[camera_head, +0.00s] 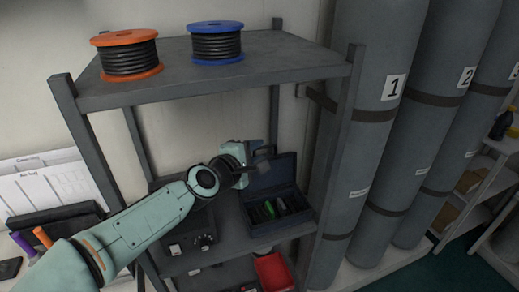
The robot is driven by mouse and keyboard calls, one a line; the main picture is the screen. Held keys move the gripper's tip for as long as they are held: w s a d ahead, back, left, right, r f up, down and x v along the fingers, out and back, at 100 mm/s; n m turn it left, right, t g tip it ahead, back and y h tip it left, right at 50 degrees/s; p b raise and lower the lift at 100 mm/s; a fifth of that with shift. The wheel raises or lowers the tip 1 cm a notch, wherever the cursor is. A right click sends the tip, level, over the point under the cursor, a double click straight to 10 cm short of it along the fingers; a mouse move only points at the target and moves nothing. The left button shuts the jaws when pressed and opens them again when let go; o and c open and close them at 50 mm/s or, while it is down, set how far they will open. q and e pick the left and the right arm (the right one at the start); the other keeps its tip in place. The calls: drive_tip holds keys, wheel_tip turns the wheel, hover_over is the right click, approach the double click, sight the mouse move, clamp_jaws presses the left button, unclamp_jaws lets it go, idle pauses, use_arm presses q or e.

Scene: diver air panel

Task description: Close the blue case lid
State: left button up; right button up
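The dark blue case (290,222) stands open on the middle shelf, at its right side. Its lid (286,168) is raised at the back. Several items, one of them green, lie in the case's base. My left gripper (266,159) is in front of the upper left part of the lid, above the case. Its fingers are small and dark against the lid, so I cannot tell whether they are apart or whether they touch it. The gripper hides part of the lid. My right gripper is not in view.
A top shelf (215,75) holds an orange cable spool (127,55) and a blue one (215,43) above my arm. A shelf post (338,150) and tall grey cylinders (372,120) stand right of the case. A red bin (273,271) sits below.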

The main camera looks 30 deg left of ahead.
use_arm(q)
drive_tip(key=shift+x, duration=1.2)
clamp_jaws()
drive_tip(key=shift+r, duration=0.1)
idle(0.5)
